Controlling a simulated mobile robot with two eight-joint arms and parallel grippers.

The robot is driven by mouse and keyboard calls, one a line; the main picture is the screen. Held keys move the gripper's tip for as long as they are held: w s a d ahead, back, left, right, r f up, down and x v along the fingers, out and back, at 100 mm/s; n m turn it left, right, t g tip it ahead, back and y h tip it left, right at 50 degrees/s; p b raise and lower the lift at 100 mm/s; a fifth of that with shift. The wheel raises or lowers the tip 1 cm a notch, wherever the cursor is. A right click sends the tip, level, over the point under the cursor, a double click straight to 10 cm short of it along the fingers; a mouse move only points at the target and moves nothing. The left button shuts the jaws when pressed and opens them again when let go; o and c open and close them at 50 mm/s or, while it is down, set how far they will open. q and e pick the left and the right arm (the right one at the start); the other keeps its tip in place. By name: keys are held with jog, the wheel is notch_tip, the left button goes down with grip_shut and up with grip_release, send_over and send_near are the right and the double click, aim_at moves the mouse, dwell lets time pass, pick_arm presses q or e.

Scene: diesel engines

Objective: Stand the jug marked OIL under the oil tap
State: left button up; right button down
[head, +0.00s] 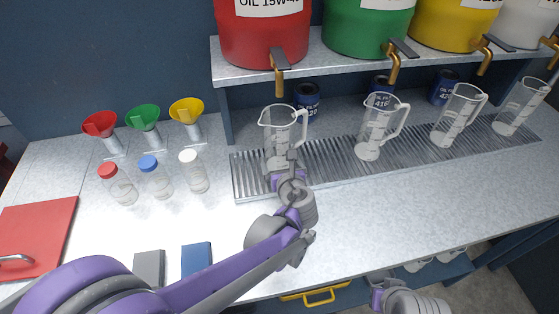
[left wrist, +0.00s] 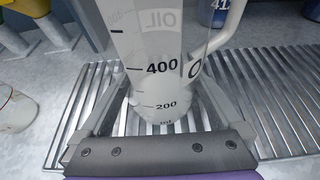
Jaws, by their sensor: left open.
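The clear jug marked OIL (head: 279,127) stands upright on the metal drip grate (head: 243,183), below the brass oil tap (head: 280,76) of the red tank (head: 262,40) labelled OIL 15W-4. In the left wrist view, the jug (left wrist: 160,60) shows black 400 and 200 marks and a handle at right; it looks empty. My left gripper (head: 284,166) is open, with a finger on each side of the jug's lower body; I cannot tell whether they touch it. My right gripper (head: 375,290) is low at the bottom edge, its fingers not clearly visible.
Other clear jugs (head: 377,130) stand along the grate under green, yellow and white tanks, with dark blue cans (head: 307,100) behind. Funnels (head: 145,120), capped bottles (head: 156,178) and a red board (head: 38,235) are at left. The counter right of my left arm is clear.

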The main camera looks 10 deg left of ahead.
pick_arm(q)
jog(key=p+v, duration=0.1)
jog(key=v, duration=1.1)
jog(key=shift+r, duration=0.1)
